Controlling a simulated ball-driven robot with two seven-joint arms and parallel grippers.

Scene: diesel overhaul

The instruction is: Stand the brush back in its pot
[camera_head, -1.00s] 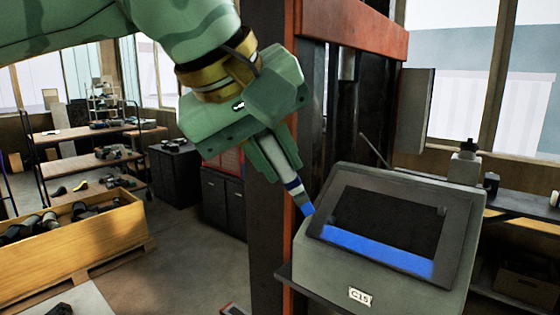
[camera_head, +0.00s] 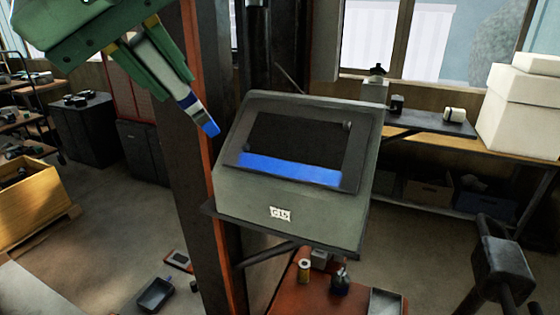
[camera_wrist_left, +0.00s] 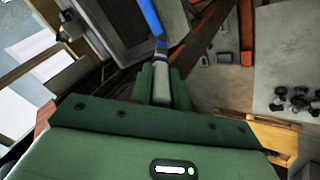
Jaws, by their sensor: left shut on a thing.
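My left gripper (camera_head: 152,62) is green and shut on the brush (camera_head: 192,102), which has a pale handle and a bright blue tip. The brush is tilted, its blue tip pointing down and right, in the air just left of the grey console. It also shows in the left wrist view (camera_wrist_left: 161,50), extending away from the gripper's fingers (camera_wrist_left: 160,84). A small tan tin (camera_head: 304,269) stands on the red surface (camera_head: 285,295) low in the head view; I cannot tell whether it is the brush's pot. My right gripper is not in view.
The grey console (camera_head: 290,205) with a dark and blue screen stands by a red-edged post (camera_head: 205,190). A dark bottle (camera_head: 340,280) and a grey tray (camera_head: 386,302) are near the tin. A dark, bulky object (camera_head: 502,268) stands at the lower right.

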